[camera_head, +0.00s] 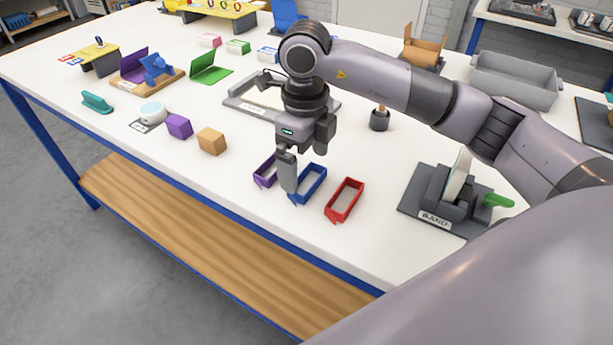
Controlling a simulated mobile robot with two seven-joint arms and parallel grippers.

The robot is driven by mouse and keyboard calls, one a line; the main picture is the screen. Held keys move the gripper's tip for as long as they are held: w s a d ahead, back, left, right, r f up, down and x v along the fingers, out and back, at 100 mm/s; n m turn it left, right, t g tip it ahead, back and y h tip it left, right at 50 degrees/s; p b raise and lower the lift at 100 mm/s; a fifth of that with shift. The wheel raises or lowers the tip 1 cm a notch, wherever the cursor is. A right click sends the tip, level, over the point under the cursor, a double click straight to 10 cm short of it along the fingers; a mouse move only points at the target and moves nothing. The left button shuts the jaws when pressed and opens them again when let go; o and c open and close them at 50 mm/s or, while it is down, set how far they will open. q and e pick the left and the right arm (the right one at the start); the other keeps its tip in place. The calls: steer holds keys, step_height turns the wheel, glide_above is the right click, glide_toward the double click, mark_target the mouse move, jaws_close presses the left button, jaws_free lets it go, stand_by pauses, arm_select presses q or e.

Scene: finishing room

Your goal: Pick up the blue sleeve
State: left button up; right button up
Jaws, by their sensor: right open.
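The blue sleeve (317,188), an open rectangular frame, lies on the white table between a purple sleeve (262,175) and a red sleeve (347,203). My right gripper (289,188) is open and points down at the blue sleeve's left end. One finger shows clearly in front of the sleeve and hides part of it; the other finger is hard to make out. I cannot tell whether the finger touches the sleeve. My left gripper is not in view.
An orange block (211,141) and a purple block (179,126) lie to the left. A grey tray (240,101) is behind the gripper. The table in front of the sleeves is clear to its blue edge.

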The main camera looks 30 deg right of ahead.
mark_target(305, 185)
steer(key=shift+f, duration=1.6)
steer(key=c, duration=0.5)
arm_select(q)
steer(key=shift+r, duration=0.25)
arm_select(e)
steer(key=shift+c, duration=0.2)
steer(key=shift+r, duration=0.1)
